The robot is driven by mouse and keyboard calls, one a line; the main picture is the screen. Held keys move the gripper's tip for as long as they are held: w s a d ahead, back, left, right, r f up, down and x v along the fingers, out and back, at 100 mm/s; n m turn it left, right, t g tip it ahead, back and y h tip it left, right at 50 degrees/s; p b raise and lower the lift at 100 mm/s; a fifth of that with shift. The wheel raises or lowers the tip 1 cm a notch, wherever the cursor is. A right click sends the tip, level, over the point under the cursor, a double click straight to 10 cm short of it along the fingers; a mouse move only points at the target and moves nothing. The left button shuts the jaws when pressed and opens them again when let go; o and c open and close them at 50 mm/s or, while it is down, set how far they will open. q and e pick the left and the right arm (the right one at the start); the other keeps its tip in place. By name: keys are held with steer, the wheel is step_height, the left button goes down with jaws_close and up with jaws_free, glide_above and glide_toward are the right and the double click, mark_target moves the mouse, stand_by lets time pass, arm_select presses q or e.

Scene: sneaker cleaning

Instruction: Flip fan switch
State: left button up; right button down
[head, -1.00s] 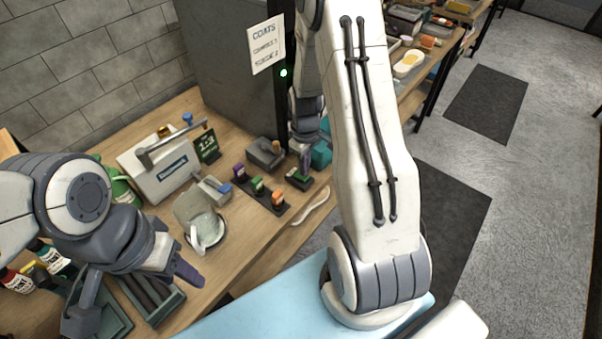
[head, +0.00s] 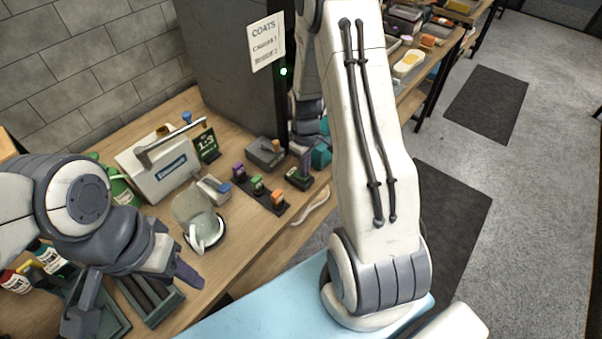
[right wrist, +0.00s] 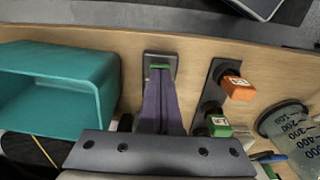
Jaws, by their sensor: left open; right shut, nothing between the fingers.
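A small dark switch block with a green part (head: 299,178) sits near the table's right edge in the head view. In the right wrist view its dark plate and green piece (right wrist: 160,66) show just beyond my fingertips. My right gripper (head: 305,170) has its purple fingers shut and empty, pointing down at this block. In the right wrist view the fingers (right wrist: 160,95) overlap its near part, so I cannot tell whether they touch it. My left gripper (head: 185,272) is open and empty, over the front left of the table, far from the switch.
A dark strip with purple, green and orange blocks (head: 259,188) lies left of the switch. A grey box (head: 266,152) and a teal bin (head: 321,154) stand behind it. A clear measuring cup (head: 205,228) and a pale handled box (head: 160,170) are further left.

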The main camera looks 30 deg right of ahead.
steer(key=shift+f, duration=0.4)
steer(key=shift+r, duration=0.1)
step_height(320, 180, up, 7)
steer(key=p, duration=0.5)
steer(key=shift+p, duration=0.35)
stand_by(0.4)
